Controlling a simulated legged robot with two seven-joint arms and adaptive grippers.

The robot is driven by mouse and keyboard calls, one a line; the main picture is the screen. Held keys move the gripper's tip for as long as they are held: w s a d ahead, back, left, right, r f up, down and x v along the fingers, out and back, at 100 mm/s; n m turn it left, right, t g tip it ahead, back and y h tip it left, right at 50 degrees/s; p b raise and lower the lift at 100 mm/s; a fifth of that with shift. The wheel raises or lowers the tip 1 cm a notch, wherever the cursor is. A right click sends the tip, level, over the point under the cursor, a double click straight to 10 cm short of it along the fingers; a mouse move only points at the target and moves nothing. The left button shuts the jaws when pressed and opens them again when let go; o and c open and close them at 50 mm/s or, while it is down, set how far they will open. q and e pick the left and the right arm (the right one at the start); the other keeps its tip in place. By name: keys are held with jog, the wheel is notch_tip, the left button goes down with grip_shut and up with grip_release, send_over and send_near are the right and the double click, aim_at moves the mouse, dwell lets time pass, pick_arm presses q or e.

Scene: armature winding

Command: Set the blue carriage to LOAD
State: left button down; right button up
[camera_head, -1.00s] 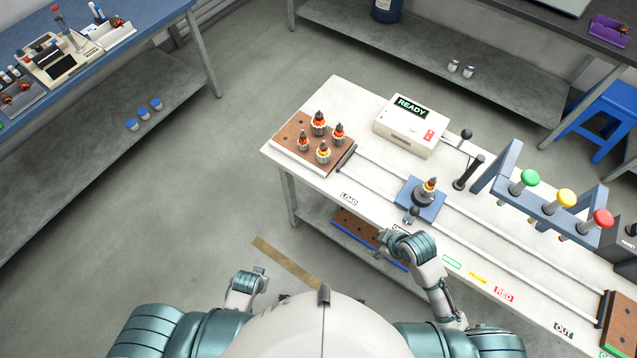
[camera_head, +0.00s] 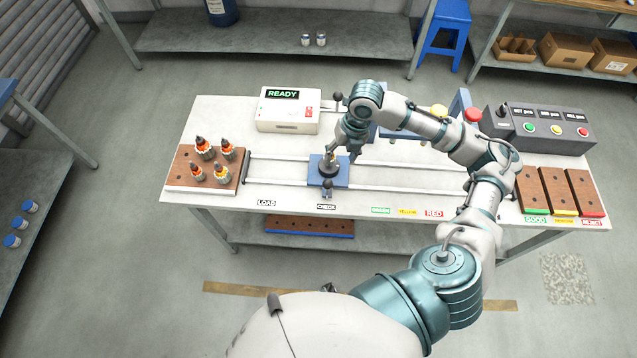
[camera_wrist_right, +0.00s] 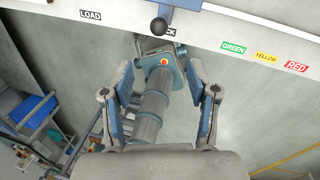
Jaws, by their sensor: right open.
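The blue carriage (camera_head: 343,182) sits on the two rails, just behind the CHECK label (camera_head: 327,207) and to the right of the LOAD label (camera_head: 266,203). A dark holder with an armature stands on it, and a small handle (camera_head: 327,190) sticks out at its front. My right gripper (camera_head: 350,156) is over the carriage's back right side, fingers pointing down and apart. In the right wrist view my right gripper (camera_wrist_right: 160,68) is open with nothing between its fingertips. A black ball knob (camera_wrist_right: 158,25) shows ahead of it, in front of the CHECK label.
A wooden block with several armatures (camera_head: 205,185) stands at the rails' left end. The READY box (camera_head: 288,112) and its lever (camera_head: 338,98) are behind the carriage. The rails left of the carriage are clear up to the block.

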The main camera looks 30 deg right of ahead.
aim_at(329, 182)
jog(key=a+f, duration=0.1)
jog(key=f, duration=0.4)
jog(key=a+f, duration=0.1)
jog(key=f, duration=0.4)
jog(key=w+a+f+b, duration=0.1)
jog(key=f, duration=0.4)
jog(key=shift+f, duration=0.35)
grip_shut()
